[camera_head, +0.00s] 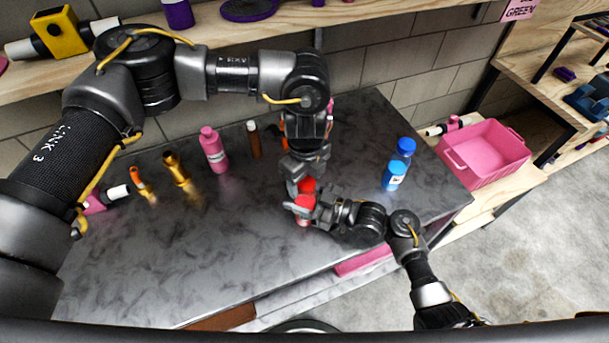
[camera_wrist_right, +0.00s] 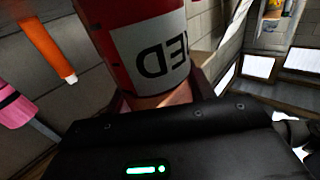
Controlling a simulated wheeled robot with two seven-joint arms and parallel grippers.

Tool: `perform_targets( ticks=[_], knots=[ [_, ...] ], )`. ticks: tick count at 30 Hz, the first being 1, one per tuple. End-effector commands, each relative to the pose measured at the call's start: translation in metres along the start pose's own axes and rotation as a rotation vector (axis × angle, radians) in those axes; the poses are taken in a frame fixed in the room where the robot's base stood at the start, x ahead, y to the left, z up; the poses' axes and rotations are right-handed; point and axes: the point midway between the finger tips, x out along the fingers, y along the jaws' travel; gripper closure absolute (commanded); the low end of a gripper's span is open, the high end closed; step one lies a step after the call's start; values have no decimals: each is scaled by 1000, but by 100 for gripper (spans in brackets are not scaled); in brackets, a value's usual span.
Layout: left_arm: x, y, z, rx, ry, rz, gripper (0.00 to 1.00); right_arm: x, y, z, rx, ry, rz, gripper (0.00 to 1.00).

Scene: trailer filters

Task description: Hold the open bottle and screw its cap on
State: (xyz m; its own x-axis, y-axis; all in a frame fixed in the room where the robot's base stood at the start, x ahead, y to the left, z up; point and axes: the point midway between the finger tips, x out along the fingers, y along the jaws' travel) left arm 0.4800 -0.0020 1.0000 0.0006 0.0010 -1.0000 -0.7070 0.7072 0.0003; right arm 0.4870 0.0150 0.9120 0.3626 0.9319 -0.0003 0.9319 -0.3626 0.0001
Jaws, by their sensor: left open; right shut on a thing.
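A red bottle (camera_head: 303,217) with a white label stands near the middle of the dark table in the head view. My right gripper (camera_head: 309,206) is shut on it from the right. The bottle fills the top of the right wrist view (camera_wrist_right: 115,30), its label reading RED upside down. A red cap (camera_head: 307,184) shows just above the bottle. My left gripper (camera_head: 300,183) points down at the cap from above, open, with fingers close around it. Whether the cap touches the bottle's neck is hidden.
A pink bottle (camera_head: 214,150), a brown bottle (camera_head: 254,140) and orange and gold items stand left on the table. A pink crate (camera_head: 484,154) is beyond the table's right end. The front left tabletop is clear.

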Motion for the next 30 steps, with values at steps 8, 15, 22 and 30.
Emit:
perform_targets(
  ticks=[8, 15, 22, 30],
  knots=[
    [0, 0, 0, 0, 0, 0, 62, 0, 0, 0, 0, 0, 0, 100],
    [0, 0, 0, 7, 0, 0, 84, 0, 0, 0, 0, 0, 0, 100],
    [0, 0, 0, 6, 0, 0, 44, 0, 0, 0, 0, 0, 0, 100],
    [0, 0, 0, 5, 0, 0, 32, 0, 0, 0, 0, 0, 0, 100]
  ],
)
